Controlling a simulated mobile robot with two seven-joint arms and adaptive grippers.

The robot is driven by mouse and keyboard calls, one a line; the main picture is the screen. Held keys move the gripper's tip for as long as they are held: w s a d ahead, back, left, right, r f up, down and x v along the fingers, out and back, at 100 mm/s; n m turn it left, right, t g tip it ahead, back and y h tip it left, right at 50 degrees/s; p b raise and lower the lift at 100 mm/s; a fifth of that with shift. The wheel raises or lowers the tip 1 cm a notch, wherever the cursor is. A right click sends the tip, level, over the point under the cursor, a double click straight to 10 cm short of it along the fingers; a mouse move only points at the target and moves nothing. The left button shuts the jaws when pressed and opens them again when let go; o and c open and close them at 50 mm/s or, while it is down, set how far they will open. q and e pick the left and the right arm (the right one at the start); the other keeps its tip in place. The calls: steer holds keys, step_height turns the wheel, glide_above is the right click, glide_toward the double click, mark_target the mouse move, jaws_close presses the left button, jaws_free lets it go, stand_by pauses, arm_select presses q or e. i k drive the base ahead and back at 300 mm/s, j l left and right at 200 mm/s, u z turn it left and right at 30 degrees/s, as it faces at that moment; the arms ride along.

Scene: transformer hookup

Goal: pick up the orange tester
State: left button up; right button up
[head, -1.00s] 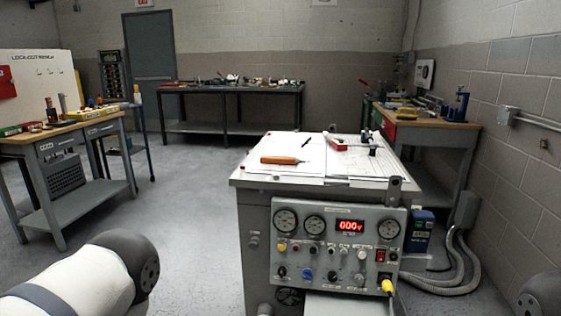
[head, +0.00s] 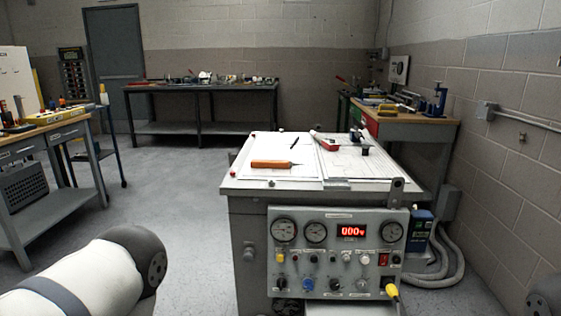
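The orange tester (head: 271,164) lies flat on the left white sheet (head: 265,174) on top of the grey test cabinet (head: 235,183). It has a thick orange handle, and a thin dark tip points right. Nothing touches it except the surface beneath. Part of my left arm shows at the lower left and a bit of my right arm at the lower right edge. Neither gripper is in view.
The cabinet's front panel (head: 337,252) has gauges, knobs and a red display, with a yellow plug (head: 392,291) at lower right. A black pen (head: 295,142) and a red-and-white tool (head: 325,141) lie nearby. A left workbench (head: 50,131) stands beyond open floor (head: 165,200).

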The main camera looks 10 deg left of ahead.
mark_target(255, 163)
steer(key=i+j+z, duration=0.15)
steer(key=j+z, duration=0.3)
steer(key=j, duration=0.5)
steer(key=j+z, duration=0.5)
steer(key=j, duration=0.4)
steer(key=k+j+z, duration=0.15)
steer(key=j+z, duration=0.3)
steer(key=j, duration=0.5)
